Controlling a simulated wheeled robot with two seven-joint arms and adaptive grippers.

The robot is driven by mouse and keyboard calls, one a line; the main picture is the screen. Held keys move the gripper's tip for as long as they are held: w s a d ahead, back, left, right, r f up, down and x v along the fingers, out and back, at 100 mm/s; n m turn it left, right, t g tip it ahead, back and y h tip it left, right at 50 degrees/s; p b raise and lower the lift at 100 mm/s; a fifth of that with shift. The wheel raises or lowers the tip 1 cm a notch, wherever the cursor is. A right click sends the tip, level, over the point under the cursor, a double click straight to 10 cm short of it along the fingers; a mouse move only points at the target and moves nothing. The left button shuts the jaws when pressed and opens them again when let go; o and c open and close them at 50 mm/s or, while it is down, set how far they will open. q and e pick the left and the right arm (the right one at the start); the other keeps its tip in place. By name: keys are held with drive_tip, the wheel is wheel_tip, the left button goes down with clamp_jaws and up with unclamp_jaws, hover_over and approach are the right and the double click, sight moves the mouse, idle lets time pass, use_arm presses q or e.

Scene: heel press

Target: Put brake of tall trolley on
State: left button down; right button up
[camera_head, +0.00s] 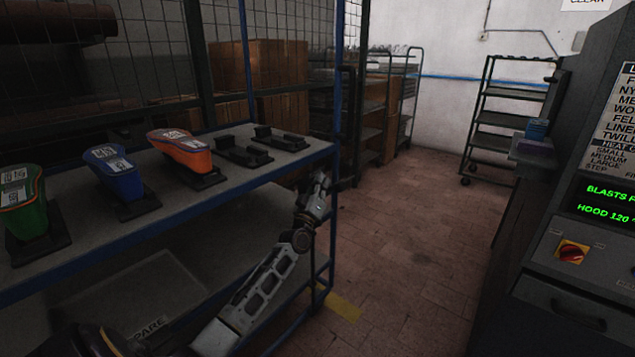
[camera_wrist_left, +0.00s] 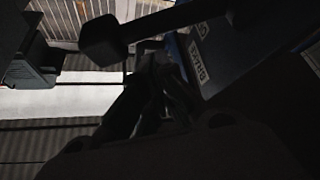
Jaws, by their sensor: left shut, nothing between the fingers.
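My left gripper (camera_head: 318,183) is shut and empty, raised beside the right end of a blue-framed rack (camera_head: 331,215). In the left wrist view my gripper (camera_wrist_left: 155,65) is dark and its fingers point up. Just beyond the fingertips there, a dark bar with a block-shaped end (camera_wrist_left: 100,40) crosses the picture; I cannot tell whether they touch. A pale label (camera_wrist_left: 199,66), which seems to read BRAKE, sits on a blue panel beside it. A tall dark trolley (camera_head: 497,118) on castors stands at the back right. My right gripper is not in view.
Green (camera_head: 22,205), blue (camera_head: 114,172) and orange (camera_head: 182,150) shoe forms stand on the rack's top shelf. A grey machine (camera_head: 560,290) with a red knob stands at the right. The tiled floor (camera_head: 410,220) between is clear.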

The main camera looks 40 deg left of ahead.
use_arm(q)
drive_tip(key=shift+w+d+f, duration=0.1)
drive_tip(key=shift+d+f, duration=0.25)
drive_tip(key=shift+f, duration=0.2)
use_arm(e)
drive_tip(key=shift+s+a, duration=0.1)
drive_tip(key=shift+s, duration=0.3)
use_arm(q)
drive_tip(key=shift+f, duration=0.1)
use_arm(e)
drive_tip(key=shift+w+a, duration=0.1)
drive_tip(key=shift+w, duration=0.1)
use_arm(q)
drive_tip(key=shift+d+f+m+h+b, duration=0.2)
drive_tip(key=shift+m+h+b, duration=0.2)
drive_tip(key=shift+m+b, duration=0.25)
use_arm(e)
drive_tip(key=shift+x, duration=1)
use_arm(q)
drive_tip(key=shift+t, duration=0.3)
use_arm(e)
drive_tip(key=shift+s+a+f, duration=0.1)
